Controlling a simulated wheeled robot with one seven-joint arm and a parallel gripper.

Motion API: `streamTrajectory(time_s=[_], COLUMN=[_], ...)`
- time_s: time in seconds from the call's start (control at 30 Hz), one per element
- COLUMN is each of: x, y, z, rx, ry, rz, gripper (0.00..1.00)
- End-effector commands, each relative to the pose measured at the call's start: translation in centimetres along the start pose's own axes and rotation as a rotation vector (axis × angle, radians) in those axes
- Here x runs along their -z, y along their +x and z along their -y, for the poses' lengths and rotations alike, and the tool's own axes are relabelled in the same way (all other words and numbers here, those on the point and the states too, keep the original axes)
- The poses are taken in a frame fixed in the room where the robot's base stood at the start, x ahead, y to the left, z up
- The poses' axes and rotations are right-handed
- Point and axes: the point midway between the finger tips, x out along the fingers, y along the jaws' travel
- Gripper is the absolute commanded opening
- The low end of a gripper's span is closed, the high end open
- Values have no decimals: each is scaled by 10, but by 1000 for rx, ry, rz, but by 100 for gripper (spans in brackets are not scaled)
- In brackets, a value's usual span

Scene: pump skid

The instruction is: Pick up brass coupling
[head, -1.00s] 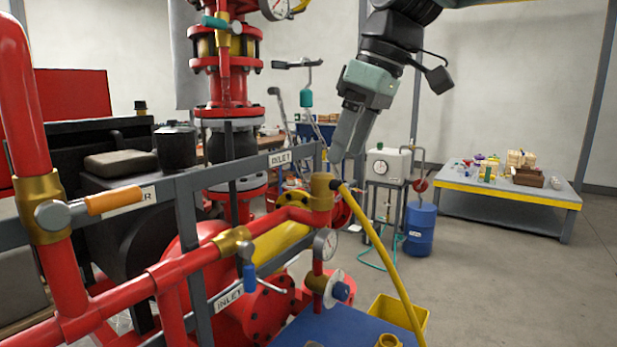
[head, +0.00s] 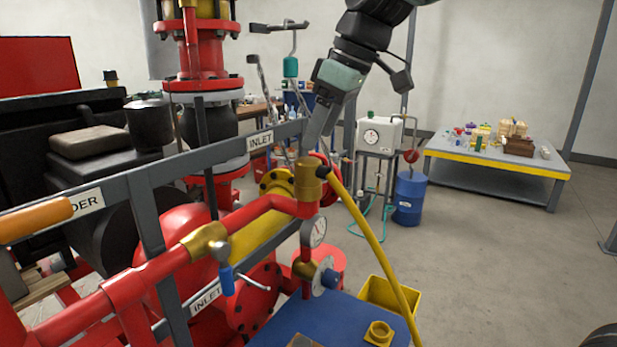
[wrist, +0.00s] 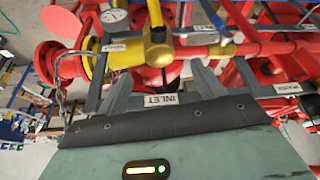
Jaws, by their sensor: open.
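A small yellow-brass ring-shaped part (head: 379,333), likely the brass coupling, lies on a blue top (head: 325,325) at the bottom edge of the head view. A larger brass fitting (head: 309,182) sits upright at the end of the red pipe, with a yellow hose (head: 362,222) running from it. My gripper (head: 316,138) points down just above and behind this fitting in the picture; it is open and empty. In the wrist view the fitting (wrist: 157,52) shows beyond the open fingers (wrist: 168,82). I cannot make out the loose ring part there.
Red pipework with a gauge (head: 314,232), a blue-handled valve (head: 226,275) and a grey rail (head: 200,160) crowd the left and centre. A yellow bin (head: 385,294) stands beside the blue top. A laden table (head: 497,172) and blue drum (head: 409,200) stand behind.

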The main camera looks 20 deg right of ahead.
Motion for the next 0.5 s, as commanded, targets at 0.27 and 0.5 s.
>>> streamTrajectory(time_s=[0.27,0.5], x=[1,0], y=[22,55], z=[0,0], rx=[1,2], ry=[0,0], rz=[0,3], gripper=[68,68])
